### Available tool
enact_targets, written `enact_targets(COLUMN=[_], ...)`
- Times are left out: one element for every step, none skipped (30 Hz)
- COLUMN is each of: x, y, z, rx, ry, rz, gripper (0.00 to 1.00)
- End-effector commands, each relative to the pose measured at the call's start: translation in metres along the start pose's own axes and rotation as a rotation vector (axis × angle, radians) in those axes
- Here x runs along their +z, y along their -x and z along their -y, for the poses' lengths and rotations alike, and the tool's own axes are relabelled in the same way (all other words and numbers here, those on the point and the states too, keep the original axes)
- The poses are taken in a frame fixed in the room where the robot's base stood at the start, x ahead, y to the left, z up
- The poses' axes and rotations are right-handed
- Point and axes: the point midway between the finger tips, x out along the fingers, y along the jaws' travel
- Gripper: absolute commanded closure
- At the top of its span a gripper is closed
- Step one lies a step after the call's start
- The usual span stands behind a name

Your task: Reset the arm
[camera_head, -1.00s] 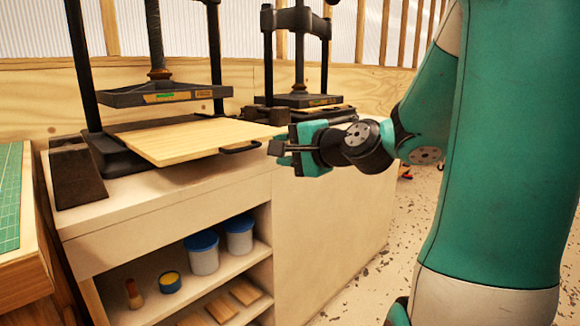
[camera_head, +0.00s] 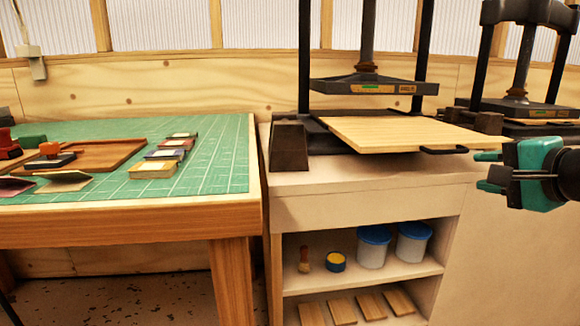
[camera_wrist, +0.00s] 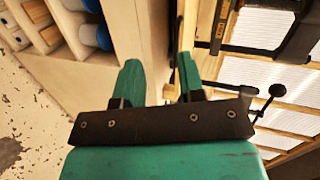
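My gripper (camera_head: 485,171) is at the right edge of the head view, level with the front of the wooden board (camera_head: 400,133) on the near press. The fingers point left, a little right of the board's black handle (camera_head: 444,151). In the wrist view the two green fingers (camera_wrist: 158,72) stand apart with nothing between them, so the gripper is open and empty. Most of my arm is out of the head view.
A black press (camera_head: 365,84) stands on the cabinet (camera_head: 365,205), a second press (camera_head: 515,105) to its right. The shelves hold tubs (camera_head: 373,250) and wooden blocks. At left, a bench with a green mat (camera_head: 215,165) carries small boxes (camera_head: 163,160) and stamps.

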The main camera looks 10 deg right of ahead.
Motion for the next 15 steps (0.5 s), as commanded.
enact_targets(x=[0.029, 0.048, 0.073, 0.092, 0.111, 0.134, 0.150, 0.165, 0.182, 0.193, 0.202, 0.213, 0.220, 0.226, 0.233], y=[-0.007, -0.009, -0.011, -0.011, -0.009, -0.005, -0.001, 0.005, 0.013, 0.019, 0.025, 0.033, 0.039, 0.045, 0.053], z=[-0.004, -0.008, -0.015, -0.021, -0.027, -0.035, -0.042, -0.049, -0.057, -0.062, -0.068, -0.074, -0.079, -0.083, -0.088], rx=[0.044, 0.075, 0.118, 0.148, 0.178, 0.212, 0.235, 0.255, 0.277, 0.290, 0.302, 0.314, 0.321, 0.327, 0.332], ry=[0.087, 0.149, 0.241, 0.316, 0.393, 0.495, 0.570, 0.644, 0.736, 0.800, 0.860, 0.934, 0.985, 1.033, 1.094], rz=[0.093, 0.153, 0.240, 0.309, 0.379, 0.471, 0.538, 0.605, 0.687, 0.744, 0.796, 0.863, 0.909, 0.952, 1.006], gripper=[0.64, 0.64, 0.64, 0.64, 0.64, 0.64, 0.64, 0.64, 0.64, 0.64, 0.64, 0.64, 0.64, 0.64, 0.64])
